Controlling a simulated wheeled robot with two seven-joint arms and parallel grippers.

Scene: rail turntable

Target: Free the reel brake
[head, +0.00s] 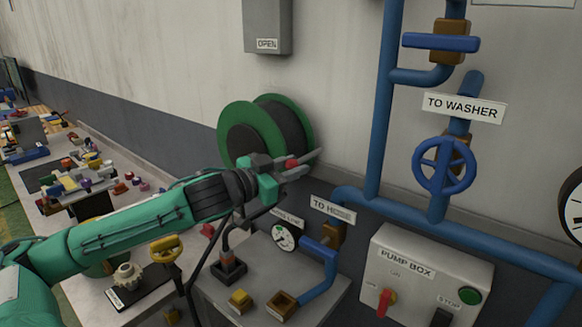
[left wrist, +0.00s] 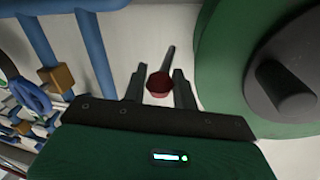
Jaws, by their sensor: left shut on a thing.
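The reel (head: 268,128) is a green-flanged drum with a dark core, fixed on the wall. In the left wrist view its green flange (left wrist: 222,60) and dark hub (left wrist: 285,85) fill the right side. The brake lever shows as a red knob (head: 291,163) on a thin grey rod beside the reel's lower right. My left gripper (head: 295,168) is at the knob; in the left wrist view its fingers (left wrist: 158,88) stand on either side of the red knob (left wrist: 159,84), shut on it. The lever's mount is partly hidden. My right gripper is not in view.
Blue pipes (head: 379,110) with a blue handwheel (head: 443,166) run up the wall to the right. A pump box (head: 425,270) and a grey bench with a gauge (head: 284,237) stand below. A cluttered table (head: 100,190) is at the left.

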